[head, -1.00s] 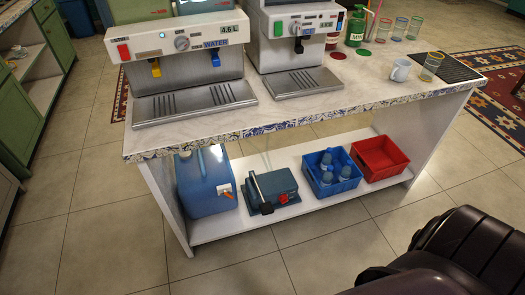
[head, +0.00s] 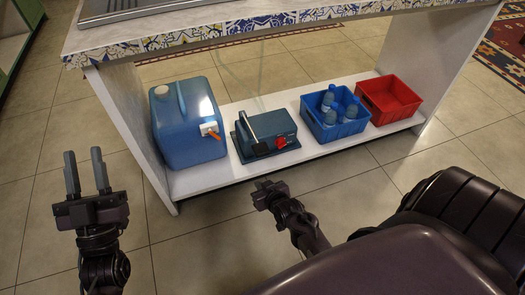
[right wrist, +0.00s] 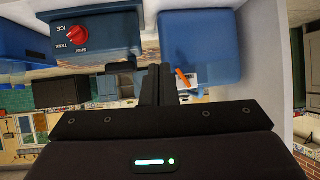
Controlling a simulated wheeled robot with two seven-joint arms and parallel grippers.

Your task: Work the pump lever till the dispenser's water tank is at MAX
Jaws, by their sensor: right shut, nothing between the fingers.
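In the right wrist view the knob (right wrist: 76,35) shows TANK, SHUT and ICE labels, and a black piece like the lever's end (right wrist: 120,67) is left of my fingers. My right gripper (head: 264,183) is shut and empty in front of the shelf, below the pump and apart from it. My left gripper (head: 85,157) is open and empty at the far left. The dispenser's tank and level are out of view.
A blue water jug (head: 185,130) with an orange-handled tap (head: 213,134) stands left of the pump. A blue crate of bottles (head: 350,127) and an empty red crate (head: 390,97) stand right of it. The counter edge (head: 270,28) overhangs the shelf. The floor in front is free.

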